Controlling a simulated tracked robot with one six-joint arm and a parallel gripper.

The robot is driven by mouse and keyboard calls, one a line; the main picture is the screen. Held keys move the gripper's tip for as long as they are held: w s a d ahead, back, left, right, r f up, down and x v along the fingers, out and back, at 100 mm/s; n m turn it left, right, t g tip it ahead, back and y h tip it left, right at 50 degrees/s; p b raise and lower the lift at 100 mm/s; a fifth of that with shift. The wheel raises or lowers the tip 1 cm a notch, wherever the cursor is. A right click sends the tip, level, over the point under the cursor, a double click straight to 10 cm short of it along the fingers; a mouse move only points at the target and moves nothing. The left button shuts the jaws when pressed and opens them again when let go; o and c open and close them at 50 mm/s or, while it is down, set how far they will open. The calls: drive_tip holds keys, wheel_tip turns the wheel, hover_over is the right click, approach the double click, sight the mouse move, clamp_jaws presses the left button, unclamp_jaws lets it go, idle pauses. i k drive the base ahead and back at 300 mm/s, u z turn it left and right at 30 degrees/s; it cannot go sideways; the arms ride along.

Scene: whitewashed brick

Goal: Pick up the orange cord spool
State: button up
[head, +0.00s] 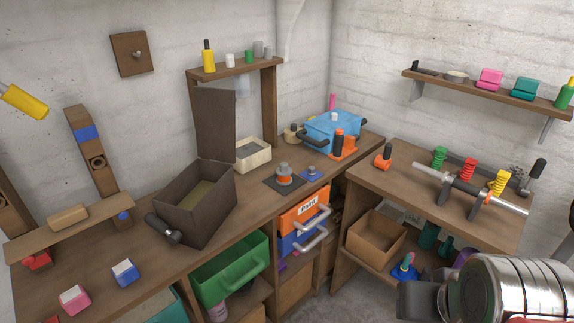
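I cannot make out my gripper's fingers in this view.
A small blue item (311,173) lies just right of the spool. A blue crate (333,132) and a cream box (252,153) stand behind it. An open dark box (205,218) stands to the left. The right bench (400,187) carries an orange piece (383,158) and coloured springs.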

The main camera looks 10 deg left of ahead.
sight(285, 171)
drive_tip(key=z, duration=0.05)
drive_tip(key=i, duration=1.3)
drive_tip(key=u, duration=3.85)
